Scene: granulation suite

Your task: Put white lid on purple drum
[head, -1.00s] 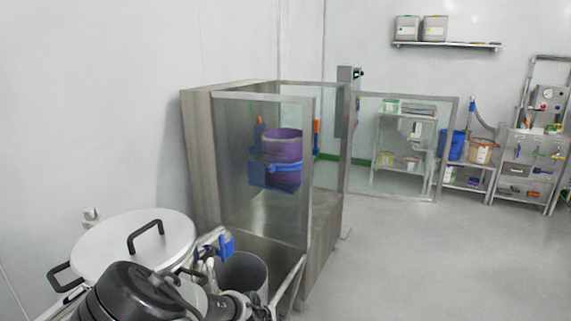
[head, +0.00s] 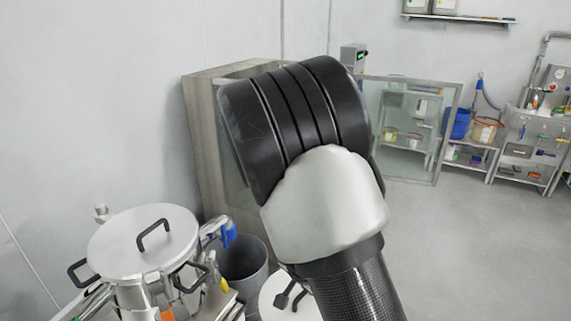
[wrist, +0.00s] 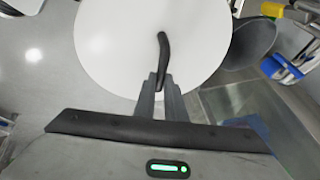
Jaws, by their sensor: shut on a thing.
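The white lid (wrist: 115,45) is a flat round disc with a black bar handle (wrist: 163,47), and it fills the top middle of the wrist view. My gripper (wrist: 160,88) is shut on the near end of the handle. In the head view, part of the white lid (head: 270,296) shows at the bottom edge, beside my arm. The purple drum is not visible now; my arm covers the part of the booth where it stood in the earlier head view.
A steel vessel (head: 130,257) with a handled cover stands at lower left, with a grey bin (head: 243,270) beside it. The metal-framed booth (head: 203,140) is mostly behind my arm. Shelves with buckets (head: 485,130) stand at far right. The floor (head: 450,240) right of my arm is clear.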

